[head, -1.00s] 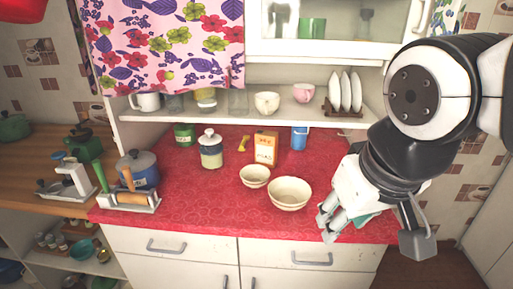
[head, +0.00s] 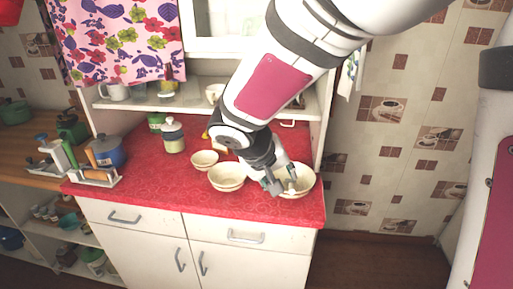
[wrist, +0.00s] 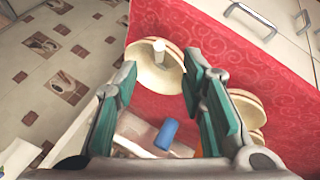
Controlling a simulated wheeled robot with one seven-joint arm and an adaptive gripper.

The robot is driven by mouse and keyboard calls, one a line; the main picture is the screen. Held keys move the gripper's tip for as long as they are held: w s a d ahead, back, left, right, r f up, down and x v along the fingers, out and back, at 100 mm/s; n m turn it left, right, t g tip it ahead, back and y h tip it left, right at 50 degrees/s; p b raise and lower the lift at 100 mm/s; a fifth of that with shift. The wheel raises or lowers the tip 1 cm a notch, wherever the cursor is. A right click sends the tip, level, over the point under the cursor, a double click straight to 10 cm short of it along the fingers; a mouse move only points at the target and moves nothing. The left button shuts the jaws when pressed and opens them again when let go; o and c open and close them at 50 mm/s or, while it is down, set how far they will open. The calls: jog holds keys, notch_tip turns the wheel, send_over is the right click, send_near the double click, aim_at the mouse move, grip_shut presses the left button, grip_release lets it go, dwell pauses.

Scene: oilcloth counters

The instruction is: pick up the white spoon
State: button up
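A cream bowl with a brown rim stands at the right end of the red counter in the head view (head: 305,180), and it shows between my fingers in the wrist view (wrist: 150,75). A short white upright piece in this bowl (wrist: 159,51) looks like the end of the white spoon; the rest of it cannot be made out. My gripper (head: 281,185) is above the bowl, pointing down, and partly covers it. In the wrist view its green-padded fingers (wrist: 158,85) are wide apart with nothing held between them.
Two more bowls, one medium (head: 226,178) and one small (head: 204,160), stand left of my gripper on the red counter (head: 140,185). The counter's right edge is close to the bowl.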

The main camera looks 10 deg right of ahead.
aim_at(291, 190)
jog(key=x, duration=0.6)
jog(key=shift+x, duration=2.7)
jog(key=shift+w+r, duration=0.1)
jog(key=shift+w, duration=0.05)
grip_shut()
